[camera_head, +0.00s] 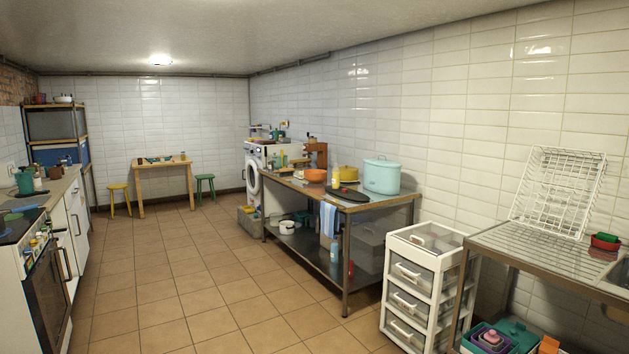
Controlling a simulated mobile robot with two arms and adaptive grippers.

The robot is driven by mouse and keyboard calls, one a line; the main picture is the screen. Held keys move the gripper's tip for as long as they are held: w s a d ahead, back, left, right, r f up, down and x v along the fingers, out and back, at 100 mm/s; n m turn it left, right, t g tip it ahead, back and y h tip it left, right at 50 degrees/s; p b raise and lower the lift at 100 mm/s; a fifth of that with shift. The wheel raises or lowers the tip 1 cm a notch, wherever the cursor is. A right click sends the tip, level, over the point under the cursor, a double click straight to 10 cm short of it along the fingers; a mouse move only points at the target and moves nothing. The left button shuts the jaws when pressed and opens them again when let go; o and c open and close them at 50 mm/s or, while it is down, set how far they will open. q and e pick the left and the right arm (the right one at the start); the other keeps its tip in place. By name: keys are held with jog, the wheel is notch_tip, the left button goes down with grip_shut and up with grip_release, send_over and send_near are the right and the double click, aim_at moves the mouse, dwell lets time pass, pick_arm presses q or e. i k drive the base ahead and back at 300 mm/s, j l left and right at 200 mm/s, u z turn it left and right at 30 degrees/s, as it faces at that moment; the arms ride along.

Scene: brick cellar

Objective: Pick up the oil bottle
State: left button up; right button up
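A slim yellowish bottle with a light top (336,178) stands upright on the metal work table (392,204) at the middle right; it looks like the oil bottle, but it is too small to be sure. It stands behind a dark flat round pan or board (348,195), between an orange bowl (315,176) and a yellow pot (349,173). Neither of my grippers is in view.
A white drawer cart (420,285) and a metal sink counter (535,255) are at right. A stove (40,280) is at left. The tiled floor (185,285) between is clear.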

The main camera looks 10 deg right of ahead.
aim_at(335, 172)
jog(key=i+z, duration=0.15)
jog(key=i, duration=4.55)
jog(key=j+u, duration=0.05)
